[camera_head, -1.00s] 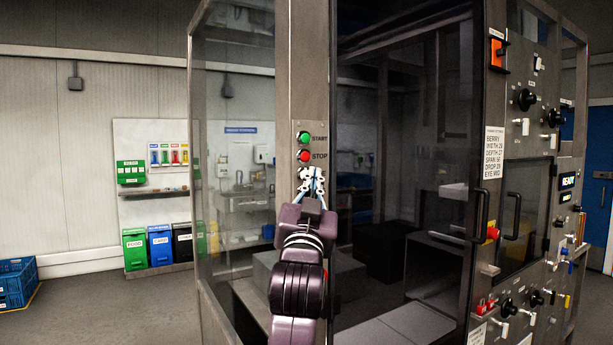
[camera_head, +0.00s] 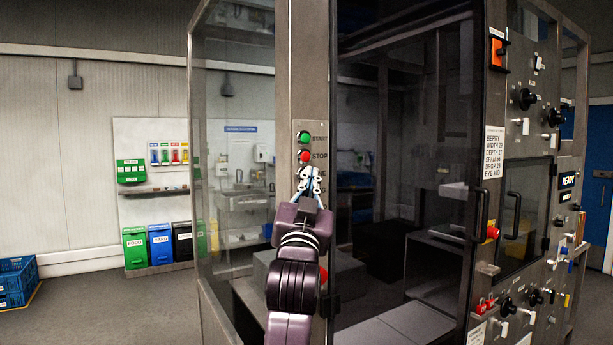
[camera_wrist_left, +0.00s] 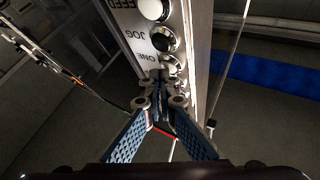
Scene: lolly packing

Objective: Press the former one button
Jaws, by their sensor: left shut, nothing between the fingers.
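A button strip runs down the steel post (camera_head: 309,105). In the head view the green START button (camera_head: 305,138) and red STOP button (camera_head: 304,156) show at its top. In the left wrist view the strip appears inverted, with a white FEED button (camera_wrist_left: 154,9), a dark JOG button (camera_wrist_left: 163,39) and the ONE button (camera_wrist_left: 173,65), partly hidden by the fingers. My left gripper (camera_head: 313,171) is shut and empty in front of the strip just below STOP. Its fingertips (camera_wrist_left: 160,78) are close by the ONE button; I cannot tell whether they touch it.
Dark glazed panels of the machine flank the post, with a door handle (camera_head: 480,215) to the right. A side panel (camera_head: 530,110) carries knobs, switches and a red button (camera_head: 492,232). Bins (camera_head: 160,245) and blue crates (camera_head: 17,282) stand far left.

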